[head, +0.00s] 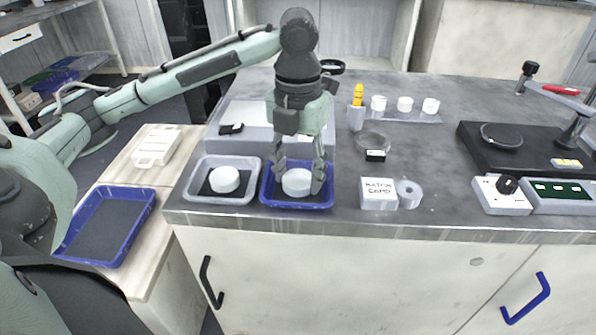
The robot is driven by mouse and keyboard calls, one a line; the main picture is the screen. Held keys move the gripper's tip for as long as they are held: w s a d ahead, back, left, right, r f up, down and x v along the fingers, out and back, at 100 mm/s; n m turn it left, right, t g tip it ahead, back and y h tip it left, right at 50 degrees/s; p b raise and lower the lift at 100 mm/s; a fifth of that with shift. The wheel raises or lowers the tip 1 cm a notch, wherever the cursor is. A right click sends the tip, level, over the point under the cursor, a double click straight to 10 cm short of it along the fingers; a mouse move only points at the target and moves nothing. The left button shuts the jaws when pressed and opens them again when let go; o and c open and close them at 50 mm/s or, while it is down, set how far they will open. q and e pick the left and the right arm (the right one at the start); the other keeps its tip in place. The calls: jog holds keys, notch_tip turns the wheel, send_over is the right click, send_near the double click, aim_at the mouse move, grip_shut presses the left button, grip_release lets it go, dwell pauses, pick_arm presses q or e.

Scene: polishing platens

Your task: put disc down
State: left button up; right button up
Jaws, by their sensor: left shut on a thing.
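A white disc (297,182) sits low in the small blue tray (298,204) near the bench's front edge. My left gripper (298,185) reaches straight down over that tray and is shut on the disc, one finger at each side. I cannot tell whether the disc touches the tray's dark bottom. A second white disc (225,179) lies on a dark pad in the clear tray (221,199) just to the left. My right gripper is not in view.
A white labelled box (378,193) and a tape roll (408,193) stand right of the blue tray. Behind are a glass dish (373,141), a yellow-topped holder (356,108) and a rack of white pieces (404,112). A black machine (500,150) stands far right. A larger blue tray (104,226) lies lower left.

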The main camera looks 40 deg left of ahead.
aim_at(298, 178)
pick_arm(q)
jog(key=shift+f, duration=0.1)
jog(key=o, duration=1.1)
jog(key=shift+c, duration=0.2)
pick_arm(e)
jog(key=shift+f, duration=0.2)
pick_arm(q)
jog(key=shift+r, duration=0.45)
notch_tip(298, 178, up, 7)
jog(key=shift+w+r+p, duration=0.1)
jog(key=shift+r+p, duration=0.05)
jog(key=shift+p, duration=0.9)
notch_tip(298, 178, up, 4)
jog(key=shift+r+p, duration=0.1)
jog(key=shift+p, duration=0.65)
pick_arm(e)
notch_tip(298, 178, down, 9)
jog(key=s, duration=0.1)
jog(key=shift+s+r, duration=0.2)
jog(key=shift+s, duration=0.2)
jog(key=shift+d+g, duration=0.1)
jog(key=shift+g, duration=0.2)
